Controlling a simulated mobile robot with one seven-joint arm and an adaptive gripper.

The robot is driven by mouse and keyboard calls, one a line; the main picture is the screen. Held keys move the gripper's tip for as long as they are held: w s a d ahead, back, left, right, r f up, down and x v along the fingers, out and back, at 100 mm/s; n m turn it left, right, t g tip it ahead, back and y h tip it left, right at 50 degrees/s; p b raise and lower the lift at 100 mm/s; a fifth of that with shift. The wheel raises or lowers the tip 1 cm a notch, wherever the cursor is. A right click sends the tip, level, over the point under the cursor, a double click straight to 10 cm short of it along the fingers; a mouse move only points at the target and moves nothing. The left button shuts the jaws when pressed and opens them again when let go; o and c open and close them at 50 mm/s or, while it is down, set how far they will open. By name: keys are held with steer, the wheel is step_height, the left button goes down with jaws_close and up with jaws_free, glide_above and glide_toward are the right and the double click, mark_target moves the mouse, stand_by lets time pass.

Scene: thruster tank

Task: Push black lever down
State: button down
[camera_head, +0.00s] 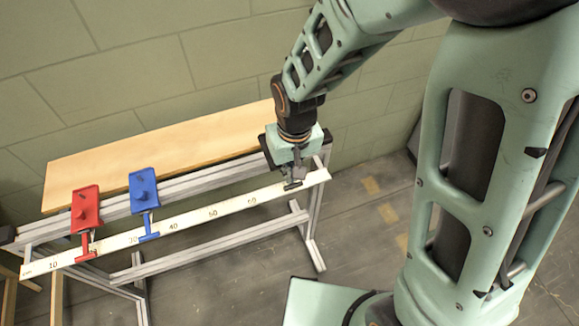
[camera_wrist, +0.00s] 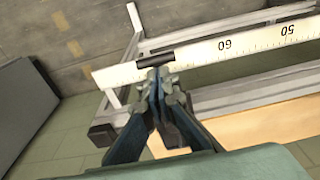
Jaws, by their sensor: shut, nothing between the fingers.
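A black lever (camera_wrist: 155,62) shows in the wrist view as a short dark bar lying across the white numbered scale (camera_wrist: 195,53), beyond the 60 mark. In the head view the black lever (camera_head: 292,186) is at the right end of the scale (camera_head: 105,246), its upper part hidden by my gripper. My gripper (camera_wrist: 157,80) is shut and empty. Its fingertips sit right beside the black bar; I cannot tell whether they touch it. In the head view my gripper (camera_head: 297,174) points down at the right end of the metal frame.
A red lever unit (camera_head: 86,208) and a blue lever unit (camera_head: 144,190) sit further left on the frame. A wooden board (camera_head: 150,150) runs behind them along the brick wall. The floor (camera_head: 350,235) right of the frame is clear.

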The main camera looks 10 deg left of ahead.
steer(key=shift+s+d+r, duration=0.25)
steer(key=shift+s+d, duration=0.15)
steer(key=shift+s, duration=0.25)
steer(key=shift+s+d+r, duration=0.25)
steer(key=shift+s+d, duration=0.1)
steer(key=shift+s, duration=0.25)
steer(key=shift+r, duration=0.1)
step_height(320, 180, up, 7)
steer(key=shift+s+d+r, duration=0.15)
steer(key=shift+s+r, duration=0.05)
steer(key=shift+s, duration=0.05)
